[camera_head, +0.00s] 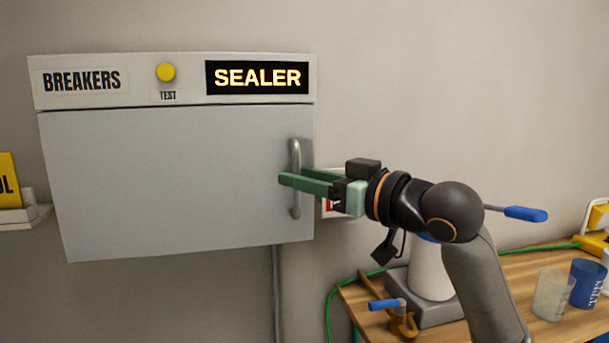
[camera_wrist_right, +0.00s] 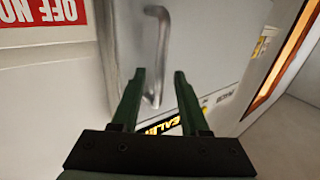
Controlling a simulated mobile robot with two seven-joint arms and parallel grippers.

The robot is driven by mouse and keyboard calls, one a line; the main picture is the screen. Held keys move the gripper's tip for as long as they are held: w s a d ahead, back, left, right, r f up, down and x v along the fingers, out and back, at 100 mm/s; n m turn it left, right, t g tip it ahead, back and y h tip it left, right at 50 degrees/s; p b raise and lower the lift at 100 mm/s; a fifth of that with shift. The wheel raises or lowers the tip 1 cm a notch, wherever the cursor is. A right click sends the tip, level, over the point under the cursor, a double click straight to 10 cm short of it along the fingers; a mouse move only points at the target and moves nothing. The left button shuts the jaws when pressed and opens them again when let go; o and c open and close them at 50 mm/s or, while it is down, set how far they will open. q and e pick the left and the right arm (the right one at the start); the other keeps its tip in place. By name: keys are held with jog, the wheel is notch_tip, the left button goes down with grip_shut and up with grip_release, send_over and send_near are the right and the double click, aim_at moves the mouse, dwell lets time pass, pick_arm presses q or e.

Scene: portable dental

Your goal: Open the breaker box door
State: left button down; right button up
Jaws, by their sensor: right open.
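The breaker box door (camera_head: 160,180) is a flat grey panel below a strip marked BREAKERS and SEALER, and it looks shut. Its handle (camera_head: 295,178) is a vertical metal bar near the door's right edge. My right gripper (camera_head: 285,179) is open at the handle, with its green fingers level with the bar's middle. In the right wrist view the handle (camera_wrist_right: 158,55) runs down toward the gap between the two fingers (camera_wrist_right: 160,75). I cannot tell whether the fingers touch the bar. My left gripper is not in view.
A yellow TEST button (camera_head: 166,72) is on the box's top strip. A wooden table (camera_head: 510,300) at the lower right holds cups, including a blue cup (camera_head: 587,283), and blue-handled hardware. A yellow sign (camera_head: 9,180) is at the far left. The wall above the arm is clear.

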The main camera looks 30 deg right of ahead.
jog(key=shift+w, duration=0.1)
jog(key=shift+c, duration=0.4)
grip_shut()
dwell(1.0)
